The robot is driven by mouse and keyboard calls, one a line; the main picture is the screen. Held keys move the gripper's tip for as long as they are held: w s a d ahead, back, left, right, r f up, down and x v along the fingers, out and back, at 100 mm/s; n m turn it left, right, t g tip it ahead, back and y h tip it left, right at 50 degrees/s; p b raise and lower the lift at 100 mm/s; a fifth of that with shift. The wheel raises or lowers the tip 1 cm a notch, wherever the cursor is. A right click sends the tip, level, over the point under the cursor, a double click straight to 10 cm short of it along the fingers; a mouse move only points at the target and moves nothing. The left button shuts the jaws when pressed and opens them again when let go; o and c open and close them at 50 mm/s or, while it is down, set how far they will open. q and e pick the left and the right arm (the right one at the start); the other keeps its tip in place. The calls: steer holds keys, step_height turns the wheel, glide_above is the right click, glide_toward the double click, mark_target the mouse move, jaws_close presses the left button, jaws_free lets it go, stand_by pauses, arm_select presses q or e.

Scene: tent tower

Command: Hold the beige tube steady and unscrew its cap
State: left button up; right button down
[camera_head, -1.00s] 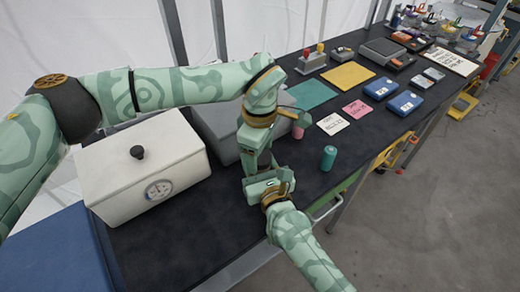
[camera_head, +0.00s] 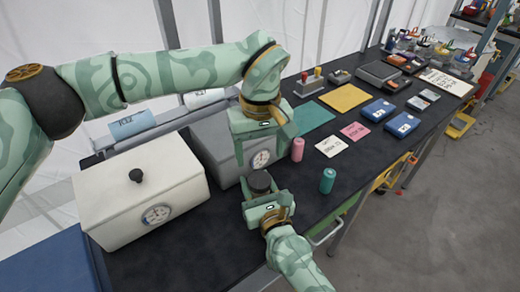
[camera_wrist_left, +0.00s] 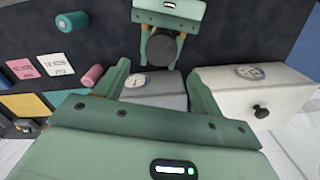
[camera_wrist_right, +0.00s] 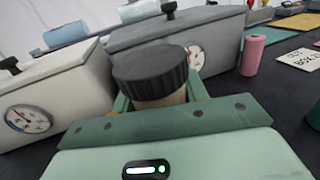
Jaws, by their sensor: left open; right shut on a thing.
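The beige tube (camera_wrist_right: 160,98) stands upright in my right gripper (camera_head: 263,205), which is shut around it. Its dark ridged cap (camera_wrist_right: 150,68) sits on top of the tube; in the head view the cap (camera_head: 260,181) shows just above the right gripper's fingers. My left gripper (camera_wrist_left: 160,86) is open and empty, above and apart from the cap. In the left wrist view the cap (camera_wrist_left: 161,53) lies beyond the open fingers, between the right gripper's fingers.
A white box (camera_head: 143,195) with a knob and gauge stands left, a grey box (camera_head: 215,141) behind the tube. A pink cylinder (camera_head: 297,150) and a teal cylinder (camera_head: 327,181) stand to the right. Cards, mats and blue boxes lie farther along the black table.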

mark_target(260, 179)
arm_select(q)
steer(key=shift+f+m, duration=0.25)
steer(key=shift+m, duration=0.05)
step_height(260, 179, down, 8)
steer(key=shift+r, duration=0.2)
steer(key=c, duration=1)
steer(key=n, duration=1)
steer(key=shift+r, duration=0.1)
